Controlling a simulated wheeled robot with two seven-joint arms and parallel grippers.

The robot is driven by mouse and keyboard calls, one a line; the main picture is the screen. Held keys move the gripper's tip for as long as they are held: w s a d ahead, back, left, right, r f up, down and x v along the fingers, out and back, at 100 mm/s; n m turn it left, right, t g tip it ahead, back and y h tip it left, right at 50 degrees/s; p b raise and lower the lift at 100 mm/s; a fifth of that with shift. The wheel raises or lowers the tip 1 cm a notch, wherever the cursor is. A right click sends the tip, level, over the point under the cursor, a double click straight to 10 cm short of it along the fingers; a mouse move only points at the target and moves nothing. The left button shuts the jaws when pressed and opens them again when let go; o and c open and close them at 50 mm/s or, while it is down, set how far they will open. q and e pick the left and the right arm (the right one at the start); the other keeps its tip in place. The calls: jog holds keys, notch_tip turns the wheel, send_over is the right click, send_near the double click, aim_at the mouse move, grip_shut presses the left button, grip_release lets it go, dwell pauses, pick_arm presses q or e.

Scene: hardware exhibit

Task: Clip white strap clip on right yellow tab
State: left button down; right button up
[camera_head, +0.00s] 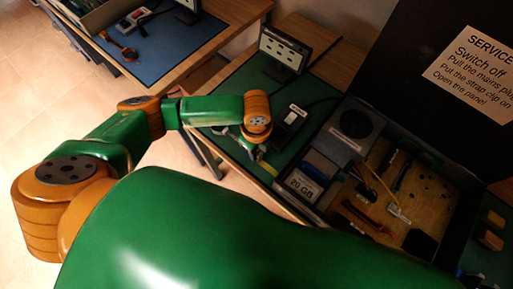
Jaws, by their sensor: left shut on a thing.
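My left gripper (256,150) points down below the orange wrist, above the near edge of the green mat. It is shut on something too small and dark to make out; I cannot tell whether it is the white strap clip. No strap clip can be clearly picked out elsewhere. Two small yellowish blocks show at the far right beyond the case: an upper one (495,219) and a lower one (490,240). I cannot tell whether either is the right yellow tab. My right gripper is not in view.
An open dark case (448,205) holds a 20 GB drive (304,183), a fan and cables. A service sign (480,68) is on its raised lid. A black-and-white device (291,119) and a small screen (284,50) stand on the green mat (240,88). Another bench has a blue mat (160,48).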

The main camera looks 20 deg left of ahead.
pick_arm(q)
jog(key=shift+f+b, duration=0.65)
jog(key=shift+f, duration=0.4)
dwell(0.4)
jog(key=c, duration=0.7)
grip_release()
jog(key=shift+o, duration=0.2)
jog(key=o, duration=0.3)
jog(key=shift+r+p, duration=0.7)
jog(key=shift+p, duration=0.3)
notch_tip(320, 180, up, 6)
jog(key=p, duration=0.7)
